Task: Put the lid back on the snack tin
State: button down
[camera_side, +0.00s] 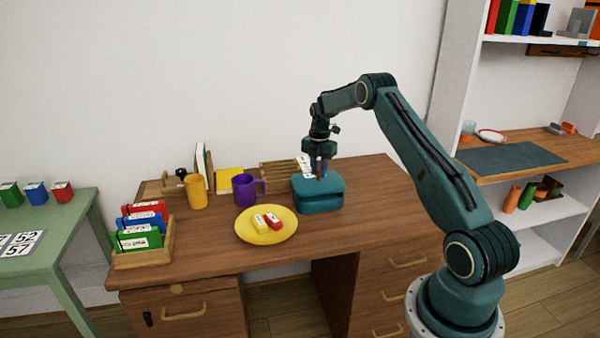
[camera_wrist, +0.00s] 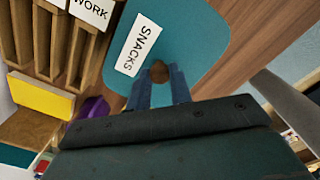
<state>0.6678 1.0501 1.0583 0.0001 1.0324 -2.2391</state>
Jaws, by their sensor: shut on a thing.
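The snack tin (camera_side: 318,205) is a teal box on the wooden desk, right of the yellow plate. Its teal lid (camera_side: 330,184) lies on top of the tin in the side view, looking roughly level. Whether it sits fully flush I cannot tell. In the wrist view the lid (camera_wrist: 200,45) fills the upper middle, with a white "SNACKS" label (camera_wrist: 137,45) and a brown round knob (camera_wrist: 160,72). My gripper (camera_side: 319,172) is above the lid, pointing down, its fingers shut on the knob. The tin body is hidden under the lid in the wrist view.
A wooden slatted rack (camera_side: 280,175) is close behind the tin. Desk to the tin's right is clear.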

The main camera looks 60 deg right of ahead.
jog(key=shift+f, duration=1.45)
jog(key=shift+f, duration=0.15)
dwell(1.3)
jog(key=c, duration=0.7)
grip_release()
jog(key=shift+r, duration=3.5)
grip_shut()
